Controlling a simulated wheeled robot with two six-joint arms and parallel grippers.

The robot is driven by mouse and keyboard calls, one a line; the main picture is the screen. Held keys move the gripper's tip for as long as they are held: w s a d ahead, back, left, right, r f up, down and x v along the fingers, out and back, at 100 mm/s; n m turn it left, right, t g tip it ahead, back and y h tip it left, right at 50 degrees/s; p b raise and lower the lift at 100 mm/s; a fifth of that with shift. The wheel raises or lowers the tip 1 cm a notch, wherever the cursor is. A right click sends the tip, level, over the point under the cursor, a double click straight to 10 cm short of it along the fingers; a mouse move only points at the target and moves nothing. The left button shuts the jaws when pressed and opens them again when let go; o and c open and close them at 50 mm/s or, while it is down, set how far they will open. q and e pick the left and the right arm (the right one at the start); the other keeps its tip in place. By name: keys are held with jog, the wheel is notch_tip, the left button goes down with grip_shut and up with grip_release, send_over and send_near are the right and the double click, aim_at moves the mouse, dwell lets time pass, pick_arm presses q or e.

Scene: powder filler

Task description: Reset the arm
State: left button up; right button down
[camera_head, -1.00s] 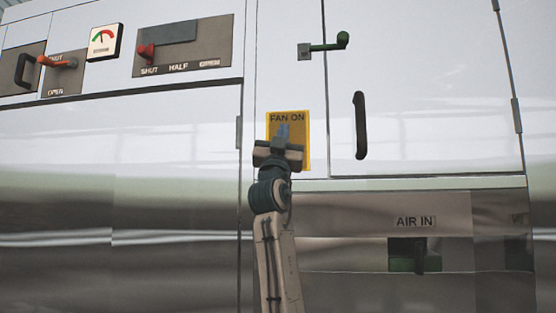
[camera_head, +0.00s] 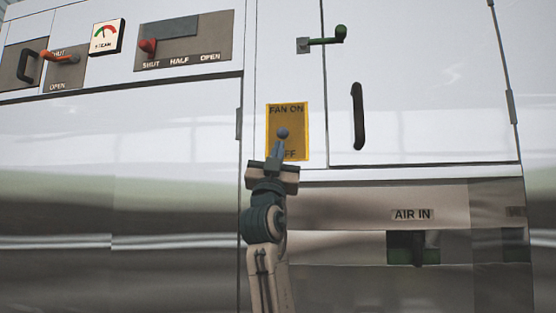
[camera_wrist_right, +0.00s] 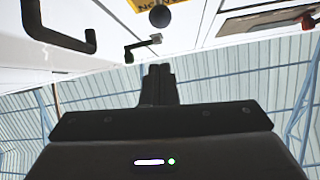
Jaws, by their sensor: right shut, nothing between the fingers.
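My right gripper (camera_head: 274,162) is in front of the metal cabinet, just below the round knob of the fan switch (camera_head: 282,133). The switch sits on a yellow plate (camera_head: 303,130) marked FAN ON at the top, with OFF partly hidden at the bottom. The gripper's fingers are together and empty; in the head view their tips overlap the plate's lower edge. In the right wrist view the closed fingers (camera_wrist_right: 158,84) point toward the dark knob (camera_wrist_right: 159,16), with a visible gap between. My left gripper is not in view.
A door with a black handle (camera_head: 358,116) and a green latch (camera_head: 325,41) is right of the switch. The AIR IN slot (camera_head: 400,248) is lower right. A steam gauge (camera_head: 107,36), a red SHUT/HALF/OPEN lever (camera_head: 148,46) and an orange lever (camera_head: 62,58) are upper left.

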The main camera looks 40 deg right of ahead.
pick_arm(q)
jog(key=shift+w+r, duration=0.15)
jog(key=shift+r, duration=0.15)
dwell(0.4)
